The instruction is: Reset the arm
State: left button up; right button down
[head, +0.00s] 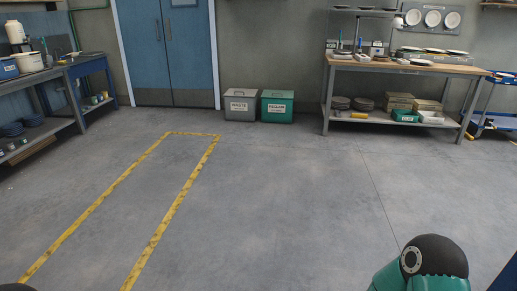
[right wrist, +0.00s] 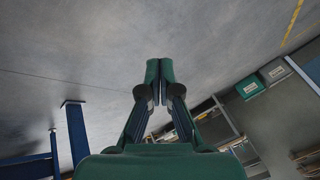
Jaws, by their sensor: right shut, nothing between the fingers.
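My right gripper (right wrist: 160,70) shows in the right wrist view, with its two green-tipped fingers together and nothing between them. It is in the air over bare grey floor. In the head view a green and black part of my right arm shows at the bottom right, and its gripper is out of the picture. My left gripper is in neither view; only a dark sliver shows at the bottom left corner of the head view.
A wooden-topped workbench (head: 440,68) with plates stands at the back right. A grey bin (head: 240,106) and a green bin (head: 277,107) stand by the blue double door (head: 170,50). A bench (head: 42,76) is at the left. The floor (head: 270,200) in the middle is clear.

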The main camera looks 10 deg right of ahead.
jog(key=s+a+f+n+g+y, duration=0.3)
jog(key=s+a+n+g+y, duration=0.2)
jog(key=s+a+n, duration=0.45)
jog(key=s+r+p, duration=0.3)
jog(key=r+p, duration=1.3)
jog(key=shift+s+a+r, duration=0.15)
jog(key=shift+s+a, duration=0.05)
jog(key=shift+a, duration=0.25)
jog(key=shift+d+m, duration=0.1)
jog(key=shift+m, duration=0.15)
